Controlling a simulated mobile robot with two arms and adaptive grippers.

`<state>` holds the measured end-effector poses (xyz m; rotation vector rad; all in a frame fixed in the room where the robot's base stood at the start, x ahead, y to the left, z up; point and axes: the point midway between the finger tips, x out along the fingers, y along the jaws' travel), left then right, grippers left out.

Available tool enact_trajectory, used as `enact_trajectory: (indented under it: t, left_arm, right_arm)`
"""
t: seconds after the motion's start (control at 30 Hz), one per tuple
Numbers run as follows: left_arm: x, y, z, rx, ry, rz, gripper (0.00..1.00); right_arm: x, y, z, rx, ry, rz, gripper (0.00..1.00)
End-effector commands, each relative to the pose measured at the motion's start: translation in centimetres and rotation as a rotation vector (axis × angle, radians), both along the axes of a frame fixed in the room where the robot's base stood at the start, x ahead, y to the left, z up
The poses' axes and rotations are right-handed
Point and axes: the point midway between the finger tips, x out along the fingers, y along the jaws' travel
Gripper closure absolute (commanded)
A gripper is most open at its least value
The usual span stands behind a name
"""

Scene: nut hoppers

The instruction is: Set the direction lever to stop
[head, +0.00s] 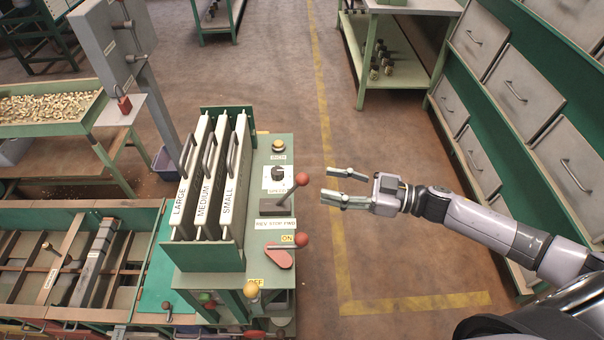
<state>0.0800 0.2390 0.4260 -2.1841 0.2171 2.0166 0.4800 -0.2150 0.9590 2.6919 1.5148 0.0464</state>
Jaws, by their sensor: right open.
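The direction lever (302,180) has a red ball knob and rises from a dark slotted plate on the green machine's control panel. The label below the plate reads REV STOP FWD (275,224). The lever leans to the right, toward the FWD side of the label; its exact notch is hard to tell. My right gripper (325,184) is open and empty, a short way right of the knob, with its fingers pointing left toward it. No contact shows between them. My left gripper is not in view.
A second red-knobbed lever (301,239) stands just below, by an ON label. A speed dial (278,173) sits above. Panels marked LARGE, MEDIUM and SMALL (228,193) stand at left. Grey drawers (517,92) line the right. Floor between is free.

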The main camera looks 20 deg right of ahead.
Motion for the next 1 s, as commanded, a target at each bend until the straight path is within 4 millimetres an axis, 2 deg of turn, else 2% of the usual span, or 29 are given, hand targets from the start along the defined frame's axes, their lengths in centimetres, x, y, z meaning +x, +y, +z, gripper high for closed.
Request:
enact_trajectory:
  t: [0.03, 0.2, 0.4, 0.8, 1.0]
  left_arm:
    - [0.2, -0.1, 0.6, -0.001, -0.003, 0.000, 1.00]
    - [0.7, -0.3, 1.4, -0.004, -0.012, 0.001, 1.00]
    - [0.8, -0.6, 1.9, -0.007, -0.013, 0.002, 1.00]
    - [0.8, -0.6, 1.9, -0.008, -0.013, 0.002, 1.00]
    - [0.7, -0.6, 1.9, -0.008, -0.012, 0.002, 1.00]
  right_arm:
    - [0.7, 1.1, 0.5, 0.005, -0.003, -0.001, 0.54]
    - [2.4, 3.9, 0.3, 0.003, -0.002, 0.000, 0.54]
    - [3.6, 5.9, 0.1, 0.001, 0.000, -0.001, 0.54]
    - [4.0, 6.5, -0.1, -0.001, 0.002, -0.001, 0.54]
    - [4.0, 6.5, 0.0, -0.001, 0.000, -0.001, 0.68]
